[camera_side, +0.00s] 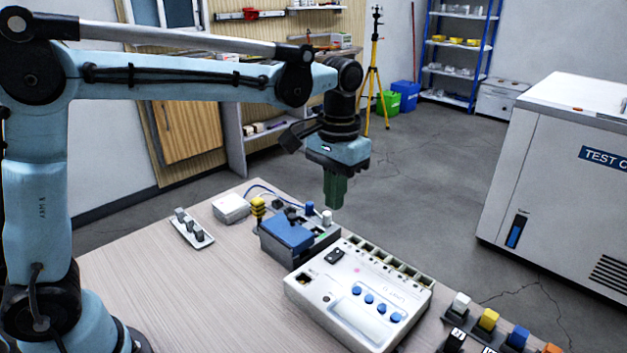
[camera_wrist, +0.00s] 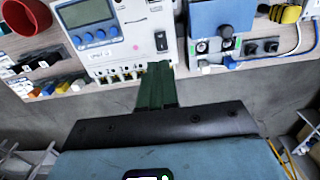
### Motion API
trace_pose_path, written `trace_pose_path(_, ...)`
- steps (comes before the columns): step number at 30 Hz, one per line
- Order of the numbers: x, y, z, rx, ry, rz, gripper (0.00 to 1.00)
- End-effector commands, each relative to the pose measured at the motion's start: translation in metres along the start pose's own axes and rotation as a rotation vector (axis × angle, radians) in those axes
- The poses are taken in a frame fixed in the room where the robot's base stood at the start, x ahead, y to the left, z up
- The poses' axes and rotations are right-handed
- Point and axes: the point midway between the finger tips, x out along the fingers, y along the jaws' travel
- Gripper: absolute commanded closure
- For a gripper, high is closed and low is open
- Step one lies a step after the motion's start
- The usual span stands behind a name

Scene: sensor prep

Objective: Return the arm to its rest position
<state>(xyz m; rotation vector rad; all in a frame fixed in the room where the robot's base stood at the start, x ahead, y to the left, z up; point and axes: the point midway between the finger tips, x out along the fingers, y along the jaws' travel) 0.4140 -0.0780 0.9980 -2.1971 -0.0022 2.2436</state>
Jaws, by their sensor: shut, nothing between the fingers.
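My gripper (camera_side: 335,190) hangs from my light-blue arm above the back part of the table, fingers pointing down. Its green fingers are together with nothing between them. In the wrist view the shut fingers (camera_wrist: 157,86) show in front of the table's edge, next to the white device. The gripper is apart from the things below it. In the side view it hangs above and behind the white device (camera_side: 350,305) and the grey box with a blue lid (camera_side: 288,232).
The white device has blue buttons and a row of terminals. Coloured connectors (camera_side: 487,320) stand at the table's right. A small white box (camera_side: 231,208) and a strip with knobs (camera_side: 192,230) lie at the left. A large white chamber (camera_side: 560,170) stands beyond. The floor between is clear.

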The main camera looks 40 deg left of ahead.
Motion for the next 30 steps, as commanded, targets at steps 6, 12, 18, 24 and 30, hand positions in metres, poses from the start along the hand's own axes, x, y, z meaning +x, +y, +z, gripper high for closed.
trace_pose_path(6,-0.02,0.0,0.0,0.0,0.0,0.0,1.0)
trace_pose_path(12,-0.026,-0.007,0.009,-0.002,0.038,0.007,1.0)
trace_pose_path(18,-0.026,-0.028,0.037,-0.004,0.175,0.024,1.0)
trace_pose_path(24,-0.016,-0.048,0.07,-0.003,0.335,0.03,1.0)
trace_pose_path(30,0.004,-0.065,0.1,-0.003,0.49,0.022,1.0)
